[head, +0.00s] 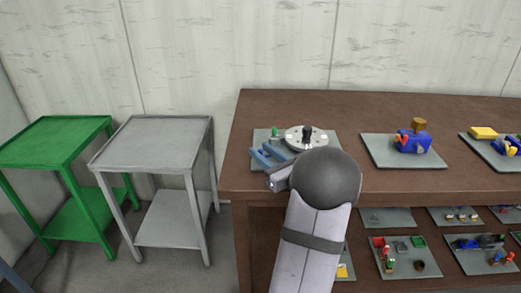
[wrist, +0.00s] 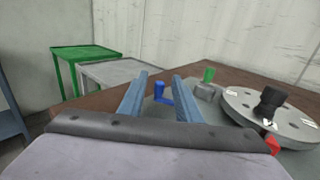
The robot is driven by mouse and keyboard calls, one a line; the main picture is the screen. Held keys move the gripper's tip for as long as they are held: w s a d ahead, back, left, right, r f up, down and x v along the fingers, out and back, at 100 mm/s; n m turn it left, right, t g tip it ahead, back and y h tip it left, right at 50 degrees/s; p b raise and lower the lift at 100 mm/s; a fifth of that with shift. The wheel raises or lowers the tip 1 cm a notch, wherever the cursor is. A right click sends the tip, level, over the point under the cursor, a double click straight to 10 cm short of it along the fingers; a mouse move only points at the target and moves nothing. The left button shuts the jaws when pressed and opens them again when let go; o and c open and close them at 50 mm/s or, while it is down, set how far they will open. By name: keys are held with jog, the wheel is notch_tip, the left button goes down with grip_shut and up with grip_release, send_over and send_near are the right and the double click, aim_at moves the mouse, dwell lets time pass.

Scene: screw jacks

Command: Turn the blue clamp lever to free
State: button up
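The blue clamp lever (wrist: 159,90) shows in the wrist view as a small upright blue piece with a low foot, on a grey plate (wrist: 222,113). My gripper (wrist: 161,78) is open, and the lever appears in the gap between its two blue-grey fingers. Nothing is held. I cannot tell whether the fingers are level with the lever or short of it. In the head view my gripper (head: 265,154) is low over the left part of the plate (head: 259,136), and I cannot pick the lever out from the fingers there.
A round grey disc (head: 298,133) with a black knob (wrist: 269,100) stands right of the gripper. A green knob (wrist: 208,74) stands on a grey block (wrist: 206,91) behind. Another fixture (head: 412,143) is further right. Green (head: 60,138) and grey (head: 150,140) side tables stand left.

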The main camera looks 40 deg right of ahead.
aim_at(261, 151)
jog(key=shift+w, duration=0.65)
jog(key=shift+d, duration=0.1)
grip_shut()
jog(key=m+h+b, duration=0.2)
jog(key=b, duration=0.1)
jog(key=w+g+h+b, duration=0.1)
jog(key=h+b, duration=0.1)
jog(key=shift+w+d+f+m, duration=0.15)
jog(key=shift+d+m, duration=0.1)
jog(key=shift+m, duration=0.15)
jog(key=shift+w+d+m+g+h+b, duration=0.15)
jog(key=shift+m+g+h+b, duration=0.25)
jog(key=shift+h+b, duration=0.55)
jog(key=shift+d+r+m+g+h+b, duration=0.1)
jog(key=shift+r+m+g+h+b, duration=0.2)
jog(key=shift+m+b, duration=0.3)
